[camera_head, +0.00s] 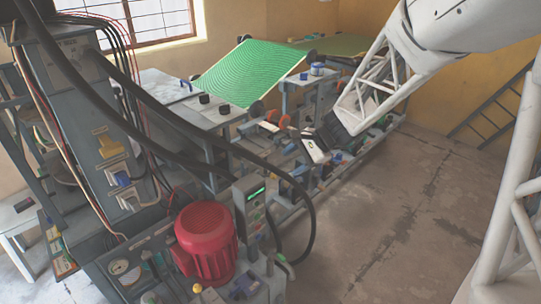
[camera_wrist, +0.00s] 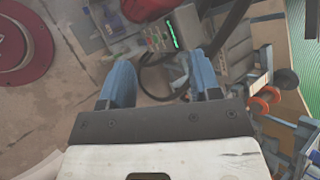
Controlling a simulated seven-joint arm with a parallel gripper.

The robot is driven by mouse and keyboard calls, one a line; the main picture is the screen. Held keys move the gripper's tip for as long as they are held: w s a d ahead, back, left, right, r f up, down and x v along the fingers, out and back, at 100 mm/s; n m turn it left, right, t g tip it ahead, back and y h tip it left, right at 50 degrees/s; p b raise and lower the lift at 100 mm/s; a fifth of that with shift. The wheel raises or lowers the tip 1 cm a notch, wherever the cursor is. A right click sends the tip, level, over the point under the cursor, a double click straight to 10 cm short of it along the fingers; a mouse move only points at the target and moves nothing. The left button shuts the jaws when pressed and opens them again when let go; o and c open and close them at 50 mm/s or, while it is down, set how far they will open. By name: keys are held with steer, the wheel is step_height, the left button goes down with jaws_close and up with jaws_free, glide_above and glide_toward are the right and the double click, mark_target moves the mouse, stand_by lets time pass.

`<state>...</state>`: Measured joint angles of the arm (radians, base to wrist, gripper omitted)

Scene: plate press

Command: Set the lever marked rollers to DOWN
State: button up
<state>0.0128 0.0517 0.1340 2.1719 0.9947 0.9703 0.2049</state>
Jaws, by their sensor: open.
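I cannot make out a lever marked rollers, or any DOWN marking, in either view; the labels are too small to read. Small handles and knobs sit along the machine frame, near the orange wheels (camera_head: 271,128). The orange wheels also show at the right of the wrist view (camera_wrist: 262,103). My gripper (camera_wrist: 163,82) is open and empty, its two blue fingers spread apart. In the head view my arm reaches down from the upper right to the machine's side, and its end partly hides the frame there.
A grey control box (camera_head: 250,206) with a green display stands at the machine's near end, beside a red motor (camera_head: 206,238). It shows at the top of the wrist view (camera_wrist: 160,38). A green patterned plate (camera_head: 245,72) lies tilted above the frame. Thick black hoses cross the left. Floor at right is clear.

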steer(key=w+a+f+m+t+y, duration=0.25)
steer(key=w+f+m, duration=0.35)
steer(key=w+f, duration=0.75)
steer(key=m+t, duration=0.3)
steer(key=m, duration=0.4)
glide_toward(270, 176)
steer(key=x, duration=0.2)
steer(key=shift+w+a+f, duration=0.1)
steer(key=shift+w+f, duration=0.1)
steer(key=shift+w, duration=0.05)
steer(key=shift+w+f+t, duration=0.3)
steer(key=shift+f+t, duration=0.05)
steer(key=shift+f, duration=0.2)
steer(key=shift+x, duration=3.8)
steer(key=shift+c, duration=0.3)
jaws_close()
